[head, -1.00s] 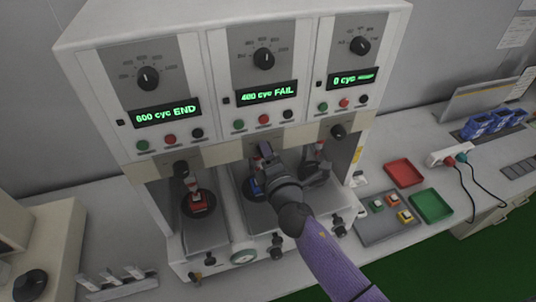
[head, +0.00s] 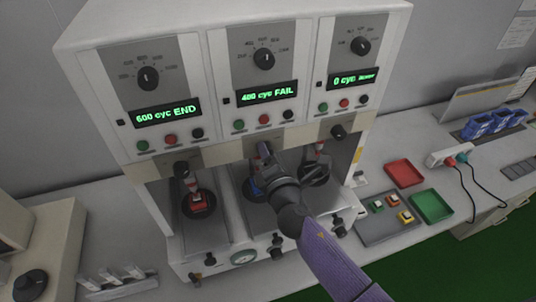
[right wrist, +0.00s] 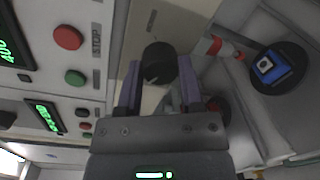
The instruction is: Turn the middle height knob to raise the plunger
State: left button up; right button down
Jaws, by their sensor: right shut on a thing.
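The tester has three stations side by side. My right gripper (head: 263,156) is in front of the middle one, with its fingers at the beam above the bay. In the right wrist view the black middle height knob (right wrist: 158,63) sits between the two purple fingers, and the gripper (right wrist: 160,88) is shut on it. My arm hides this knob in the head view. A blue sample (right wrist: 272,66) lies on a dark round stand, with the red-banded plunger (right wrist: 222,47) beside it in the picture; the contact point is unclear. My left gripper is not in view.
The left knob (head: 181,168) and right knob (head: 338,131) flank my gripper. The middle display (head: 267,93) reads 400 cyc FAIL. A button box (head: 388,215), red tray (head: 404,173) and green tray (head: 432,206) lie on the bench to the right.

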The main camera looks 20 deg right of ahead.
jog(key=shift+c, duration=1.2)
grip_release()
jog(key=shift+s, duration=0.1)
jog(key=s, duration=0.9)
jog(key=shift+s+r, duration=0.2)
jog(key=shift+s, duration=0.15)
